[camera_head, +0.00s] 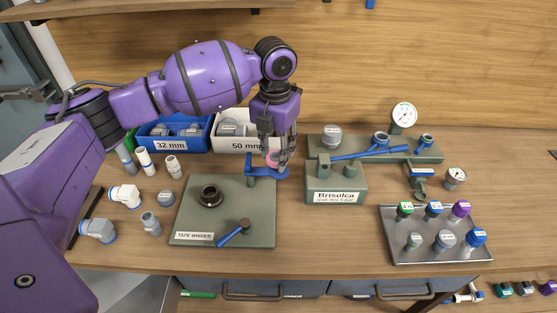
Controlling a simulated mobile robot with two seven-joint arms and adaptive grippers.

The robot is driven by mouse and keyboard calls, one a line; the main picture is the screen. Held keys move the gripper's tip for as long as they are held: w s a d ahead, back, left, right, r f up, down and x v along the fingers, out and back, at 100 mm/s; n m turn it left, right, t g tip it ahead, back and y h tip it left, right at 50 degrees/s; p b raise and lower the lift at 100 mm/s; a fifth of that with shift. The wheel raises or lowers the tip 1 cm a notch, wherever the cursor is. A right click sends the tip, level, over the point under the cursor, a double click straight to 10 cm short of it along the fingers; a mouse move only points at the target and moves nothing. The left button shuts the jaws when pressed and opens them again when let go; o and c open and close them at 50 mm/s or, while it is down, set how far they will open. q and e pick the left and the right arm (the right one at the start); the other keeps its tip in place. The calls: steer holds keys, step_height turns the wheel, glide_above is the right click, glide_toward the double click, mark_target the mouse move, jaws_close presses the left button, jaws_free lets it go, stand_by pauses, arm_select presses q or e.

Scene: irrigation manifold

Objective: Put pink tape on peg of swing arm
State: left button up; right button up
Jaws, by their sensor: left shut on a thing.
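My left gripper (275,155) points down above the far right part of the tape winder board (215,222). The blue swing arm (266,172) is right below the tape, near the board's back right corner. The peg is hidden behind the gripper and tape, so I cannot tell whether the tape is around it or above it. A dark round spindle (210,195) and a blue-handled crank (234,232) are on the same board. My right gripper is not in view.
A blue bin (174,147) and a white bin (232,144) stand behind the board. Loose pipe fittings (126,194) lie to its left. The green Brisolca stand (336,184) is close on the right, with a metal tray (436,250) of coloured caps beyond it.

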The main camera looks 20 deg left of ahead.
mark_target(278, 151)
arm_select(q)
steer(key=shift+w+f, duration=0.8)
steer(key=shift+f, duration=0.1)
steer(key=shift+w+f, duration=0.15)
steer(key=shift+f, duration=1.5)
steer(key=shift+f, duration=0.25)
steer(key=o, duration=0.8)
steer(key=shift+r, duration=0.1)
step_height(278, 151, up, 12)
steer(key=shift+r, duration=0.2)
